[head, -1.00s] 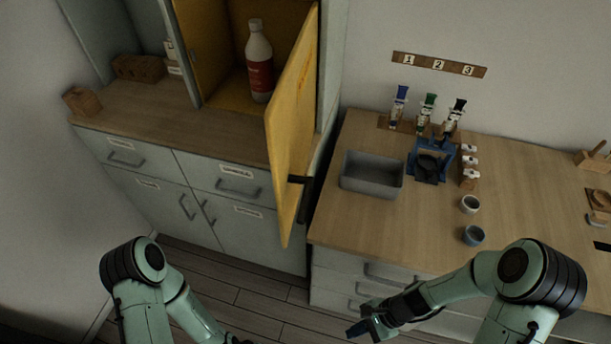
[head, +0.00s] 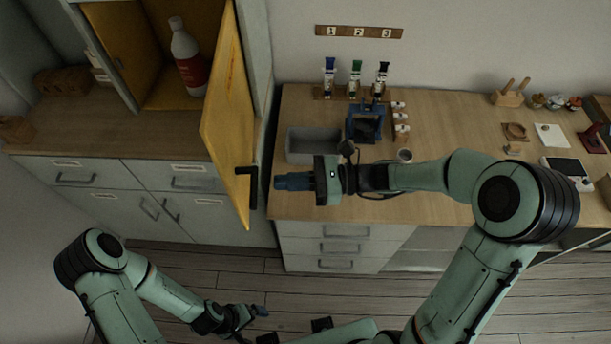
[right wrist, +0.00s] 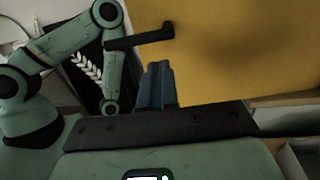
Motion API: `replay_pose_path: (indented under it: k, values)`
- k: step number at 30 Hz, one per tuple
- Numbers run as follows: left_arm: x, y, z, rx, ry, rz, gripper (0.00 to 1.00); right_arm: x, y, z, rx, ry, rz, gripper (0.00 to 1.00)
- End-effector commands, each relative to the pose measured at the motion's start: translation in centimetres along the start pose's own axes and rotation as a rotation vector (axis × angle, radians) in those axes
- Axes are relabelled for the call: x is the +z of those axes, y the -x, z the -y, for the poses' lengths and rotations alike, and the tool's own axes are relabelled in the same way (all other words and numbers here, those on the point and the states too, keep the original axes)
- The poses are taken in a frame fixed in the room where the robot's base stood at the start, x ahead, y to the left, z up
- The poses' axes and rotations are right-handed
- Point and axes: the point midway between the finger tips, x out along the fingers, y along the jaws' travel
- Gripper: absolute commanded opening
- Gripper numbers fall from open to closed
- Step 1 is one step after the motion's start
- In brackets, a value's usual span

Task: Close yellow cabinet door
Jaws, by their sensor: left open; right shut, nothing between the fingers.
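The yellow cabinet door (head: 229,110) stands open, swung out from the upper cabinet (head: 120,45). Its black handle (head: 250,184) is near the lower edge. In the right wrist view the door (right wrist: 245,55) fills the upper right, with the handle (right wrist: 140,38) ahead of the fingers. My right gripper (head: 280,182) is shut and empty, pointing left at the door just right of the handle; its blue fingers (right wrist: 157,85) show in the wrist view. I cannot tell whether they touch the door. My left gripper (head: 260,318) is open and low, over the floor.
A white bottle with a red label (head: 187,58) stands inside the cabinet. A grey bin (head: 312,146), a blue stand (head: 366,122) and several tubes are on the right counter (head: 450,130). Drawers (head: 340,247) lie below my right gripper. The floor (head: 190,265) in front is clear.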

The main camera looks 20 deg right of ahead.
Motion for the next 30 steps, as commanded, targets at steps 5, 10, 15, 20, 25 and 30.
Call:
replay_pose_path:
  k: [5,10,15,20,25,30]
  values:
    - [-0.4,0.6,-0.3,0.002,-0.002,-0.005,1.00,0.1,-3.8,-0.1,0.006,-0.001,-0.001,0.00]
    - [-0.7,1.0,-0.6,0.003,-0.004,-0.009,1.00,0.1,-6.2,0.0,0.004,-0.001,-0.001,0.00]
    - [-0.8,1.2,-0.7,0.004,-0.004,-0.011,1.00,0.0,-7.3,0.0,0.001,0.001,-0.002,0.00]
    - [-0.8,1.2,-0.7,0.004,-0.004,-0.010,1.00,0.0,-7.4,0.0,0.000,0.000,-0.002,0.00]
    - [-0.7,1.1,-0.7,0.004,-0.004,-0.010,1.00,-0.1,-7.4,0.0,0.000,0.000,-0.002,0.00]
    - [-0.7,1.1,-0.6,0.004,-0.004,-0.010,1.00,-0.1,-7.5,-0.1,0.000,0.000,-0.002,0.00]
